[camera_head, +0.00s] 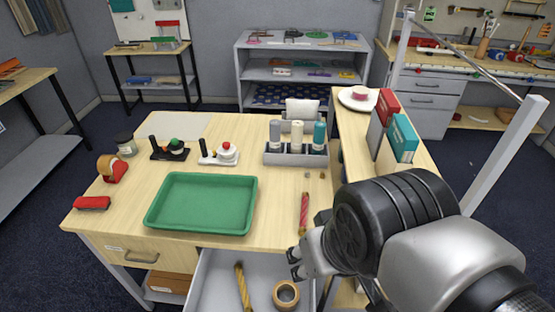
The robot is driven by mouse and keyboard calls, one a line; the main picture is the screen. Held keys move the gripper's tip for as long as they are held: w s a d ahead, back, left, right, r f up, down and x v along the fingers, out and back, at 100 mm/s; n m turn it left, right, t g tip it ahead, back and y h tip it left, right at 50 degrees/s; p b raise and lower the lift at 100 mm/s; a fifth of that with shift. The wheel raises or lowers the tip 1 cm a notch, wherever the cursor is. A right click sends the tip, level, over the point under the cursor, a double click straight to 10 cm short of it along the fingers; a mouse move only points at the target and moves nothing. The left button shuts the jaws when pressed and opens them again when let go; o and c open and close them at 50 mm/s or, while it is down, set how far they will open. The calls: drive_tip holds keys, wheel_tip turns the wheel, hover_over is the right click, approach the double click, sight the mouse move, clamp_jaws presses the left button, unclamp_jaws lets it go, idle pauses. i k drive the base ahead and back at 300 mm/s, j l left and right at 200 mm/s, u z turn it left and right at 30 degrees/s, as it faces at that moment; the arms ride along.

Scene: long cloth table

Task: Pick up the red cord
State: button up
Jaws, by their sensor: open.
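The red cord (304,213) appears as a slim red bundle lying lengthwise on the wooden table (130,208), near its front right edge and right of the green tray. My gripper (294,264) is open and empty, with its fingers pointing left. In the picture it shows just below the red cord, by the table's front edge and over the open drawer. The fingers look apart from the cord. My wrist and arm fill the lower right and hide part of the table's right side.
A green tray (200,234) stands left of the cord. The open drawer (214,275) holds a yellowish cord-like bundle (242,287) and a tape roll (286,294). A grey holder (294,157) with bottles stands behind. Two small brown bits (322,175) lie beyond the cord.

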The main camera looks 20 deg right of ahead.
sight(302, 231)
drive_tip(key=l+z, duration=0.25)
drive_tip(key=l, duration=0.25)
drive_tip(key=i+l+z, duration=0.25)
drive_tip(key=l, duration=0.25)
drive_tip(key=i, duration=0.4)
